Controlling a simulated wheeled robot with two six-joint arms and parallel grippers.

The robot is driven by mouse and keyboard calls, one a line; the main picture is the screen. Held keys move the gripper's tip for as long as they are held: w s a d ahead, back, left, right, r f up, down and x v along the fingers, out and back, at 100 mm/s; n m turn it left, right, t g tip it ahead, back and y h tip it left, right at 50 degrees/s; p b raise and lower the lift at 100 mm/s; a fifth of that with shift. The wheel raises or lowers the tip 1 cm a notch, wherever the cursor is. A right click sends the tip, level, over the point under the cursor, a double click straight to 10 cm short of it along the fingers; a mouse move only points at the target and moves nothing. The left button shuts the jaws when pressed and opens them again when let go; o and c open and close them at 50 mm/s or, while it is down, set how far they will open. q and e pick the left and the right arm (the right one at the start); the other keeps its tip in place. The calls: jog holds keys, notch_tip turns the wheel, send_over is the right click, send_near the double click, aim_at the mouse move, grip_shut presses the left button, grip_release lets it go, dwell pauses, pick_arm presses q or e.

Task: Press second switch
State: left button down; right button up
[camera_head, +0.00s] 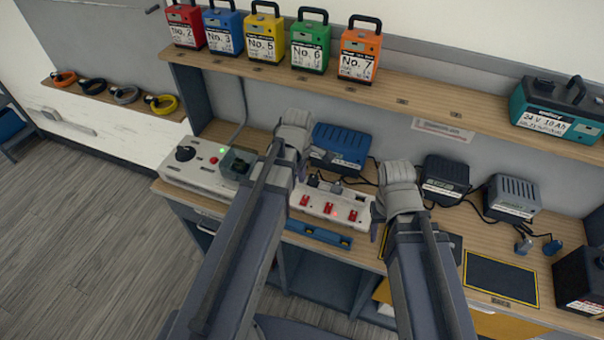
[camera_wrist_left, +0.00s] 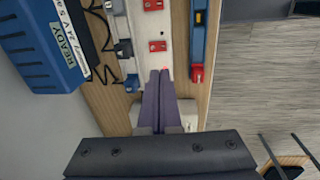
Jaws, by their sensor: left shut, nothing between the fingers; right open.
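A white power strip (camera_head: 318,204) lies on the bench with three red switches in a row: left (camera_head: 304,201), middle (camera_head: 329,209) and right (camera_head: 353,215). In the left wrist view the strip runs upright, with the middle switch (camera_wrist_left: 157,46) just beyond my fingertips and the right switch (camera_wrist_left: 153,4) at the top edge. A small red glow shows beside the fingertips. My left gripper (camera_wrist_left: 160,76) is shut and empty over the strip; the left switch is hidden there. I cannot tell whether it touches. My right gripper (camera_head: 398,190) is open, right of the strip.
A grey control box (camera_head: 205,170) stands left of the strip. A blue charger (camera_head: 340,147) stands behind it, and a blue level (camera_head: 318,234) lies in front. Dark chargers (camera_head: 445,180) and cables are to the right. Coloured batteries (camera_head: 311,45) stand on the shelf above.

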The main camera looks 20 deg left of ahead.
aim_at(306, 197)
pick_arm(q)
jog(key=shift+w+d+r, duration=0.1)
jog(key=shift+w, duration=0.65)
pick_arm(e)
jog(key=shift+r, duration=0.1)
pick_arm(q)
jog(key=f+b, duration=0.4)
jog(key=w+f+b, duration=0.1)
jog(key=f+b, duration=0.8)
jog(key=f, duration=0.1)
jog(key=shift+w+b, duration=0.35)
pick_arm(e)
notch_tip(306, 197, down, 14)
